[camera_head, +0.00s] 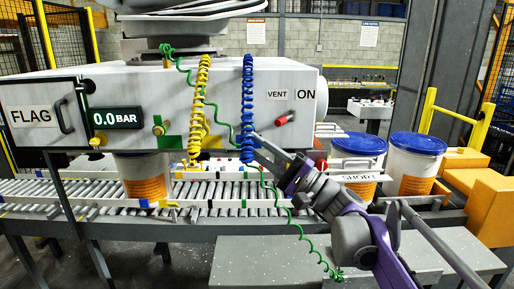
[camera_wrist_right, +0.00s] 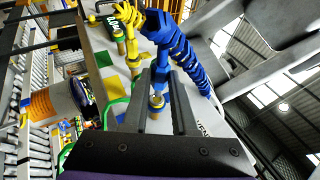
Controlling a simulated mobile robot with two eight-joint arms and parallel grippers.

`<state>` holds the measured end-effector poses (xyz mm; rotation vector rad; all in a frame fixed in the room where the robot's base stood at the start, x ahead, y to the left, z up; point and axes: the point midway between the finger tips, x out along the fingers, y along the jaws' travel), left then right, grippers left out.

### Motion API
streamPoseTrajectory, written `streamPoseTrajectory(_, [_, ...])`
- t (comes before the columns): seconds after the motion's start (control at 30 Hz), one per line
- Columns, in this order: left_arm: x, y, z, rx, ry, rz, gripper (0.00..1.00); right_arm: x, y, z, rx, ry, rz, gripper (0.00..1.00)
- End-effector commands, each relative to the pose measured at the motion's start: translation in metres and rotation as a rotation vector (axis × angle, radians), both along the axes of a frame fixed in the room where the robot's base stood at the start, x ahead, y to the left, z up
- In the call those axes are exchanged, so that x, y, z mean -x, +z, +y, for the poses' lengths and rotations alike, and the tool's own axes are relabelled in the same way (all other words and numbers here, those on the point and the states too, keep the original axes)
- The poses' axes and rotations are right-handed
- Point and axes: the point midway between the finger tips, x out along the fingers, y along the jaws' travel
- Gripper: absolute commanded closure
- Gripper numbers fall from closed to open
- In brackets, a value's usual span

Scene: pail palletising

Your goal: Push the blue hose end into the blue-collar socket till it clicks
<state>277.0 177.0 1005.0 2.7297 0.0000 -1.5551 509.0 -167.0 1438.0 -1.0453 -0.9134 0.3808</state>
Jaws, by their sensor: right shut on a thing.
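The blue coiled hose (camera_head: 247,85) hangs down the front of the white cabinet at its right part. My right gripper (camera_head: 262,142) reaches in from the lower right, its fingertips at the lower part of the blue hose. In the right wrist view, the fingertips (camera_wrist_right: 165,73) are closed about the blue hose end (camera_wrist_right: 162,58). A brass fitting with blue on it, seemingly the blue-collar socket (camera_wrist_right: 157,101), shows between the fingers, near the cabinet face. I cannot tell whether hose end and socket touch. My left gripper is not in view.
A yellow coiled hose (camera_head: 201,95) hangs left of the blue one. A loose green hose (camera_head: 300,225) trails in front, past my right arm. A red-handled valve (camera_head: 285,118) is close by. Lidded pails (camera_head: 416,160) stand at right; a roller conveyor (camera_head: 100,192) runs below.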

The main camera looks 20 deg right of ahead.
Motion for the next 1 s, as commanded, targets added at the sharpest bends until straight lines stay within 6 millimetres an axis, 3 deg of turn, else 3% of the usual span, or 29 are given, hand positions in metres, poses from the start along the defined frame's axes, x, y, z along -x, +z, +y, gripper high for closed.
streamPoseTrajectory(1.0, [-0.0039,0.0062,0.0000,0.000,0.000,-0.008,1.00,0.0003,0.0001,-0.0001,0.000,0.000,0.000,1.00])
